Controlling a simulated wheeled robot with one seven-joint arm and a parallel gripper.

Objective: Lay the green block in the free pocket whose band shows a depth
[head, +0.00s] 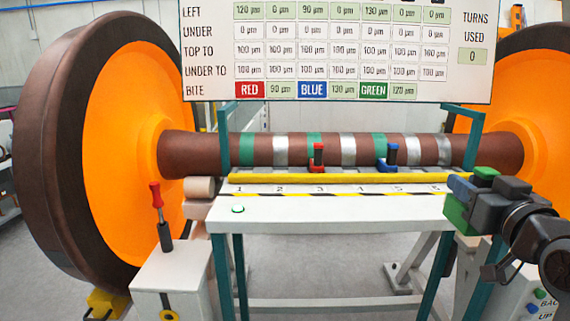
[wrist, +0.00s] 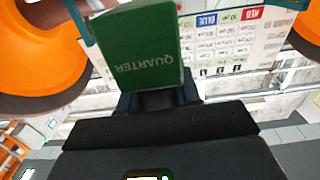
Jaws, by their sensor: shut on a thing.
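The green block (head: 457,214) is in my gripper (head: 466,196), at the right end of the bench and apart from the axle. In the wrist view the green block (wrist: 150,50) fills the upper middle and reads "QUARTER". The axle (head: 190,154) carries green and silver bands. The green band (head: 246,149) at the far left, above number 1, has no block at it. A red block (head: 317,158) stands at the third band. A blue block (head: 388,158) stands at the fifth. The board (head: 340,50) reads 120, 0, 90, 0, 130, 0, 0 µm in its LEFT row.
A yellow bar (head: 330,178) runs along the numbered bench (head: 330,209) in front of the axle. Large orange wheels (head: 110,150) stand at both ends. A red-handled tool (head: 159,215) stands on a white pedestal (head: 185,275) at left. The bench top is mostly clear.

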